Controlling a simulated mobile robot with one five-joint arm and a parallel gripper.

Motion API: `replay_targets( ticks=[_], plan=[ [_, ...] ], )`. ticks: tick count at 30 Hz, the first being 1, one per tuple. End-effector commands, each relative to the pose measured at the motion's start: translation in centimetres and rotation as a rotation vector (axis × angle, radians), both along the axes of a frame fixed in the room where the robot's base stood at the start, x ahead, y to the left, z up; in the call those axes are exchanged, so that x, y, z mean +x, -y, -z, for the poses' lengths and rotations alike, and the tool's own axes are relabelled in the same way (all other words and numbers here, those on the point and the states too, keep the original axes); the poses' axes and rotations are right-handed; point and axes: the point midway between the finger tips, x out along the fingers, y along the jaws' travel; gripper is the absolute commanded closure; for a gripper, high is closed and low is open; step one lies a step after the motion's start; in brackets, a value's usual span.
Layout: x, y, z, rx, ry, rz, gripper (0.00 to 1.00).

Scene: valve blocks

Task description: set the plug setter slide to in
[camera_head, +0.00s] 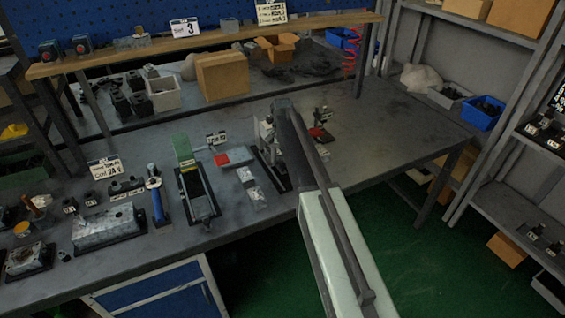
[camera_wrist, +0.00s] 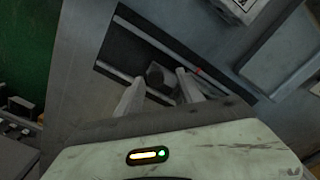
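The plug setter appears in the wrist view as a dark rectangular base (camera_wrist: 115,52) with pale rails lying on the grey bench. A small dark block (camera_wrist: 156,74), apparently the slide's knob, sits on it. My gripper (camera_wrist: 159,77) has its two pale fingers spread on either side of this block, with visible gaps; I cannot tell the height between them. A small red mark (camera_wrist: 197,71) shows beside the right finger. In the head view a dark-based metal fixture (camera_head: 267,140) stands beside my arm, which hides part of it and my fingertips.
Left of the fixture are a red-and-grey block (camera_head: 232,156), a green-topped black device (camera_head: 198,190) and a blue-handled tool (camera_head: 156,200). A small red-based fixture (camera_head: 320,134) stands right of my arm. The right bench end (camera_head: 400,130) is clear.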

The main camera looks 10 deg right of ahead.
Motion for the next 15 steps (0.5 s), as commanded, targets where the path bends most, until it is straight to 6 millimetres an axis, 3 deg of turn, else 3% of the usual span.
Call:
replay_targets(
  ticks=[8, 15],
  plan=[
    [-0.1, 0.1, -0.4, -0.001, -0.003, 0.001, 0.55],
    [-0.1, 0.1, -3.9, -0.001, -0.003, 0.001, 0.55]
  ],
)
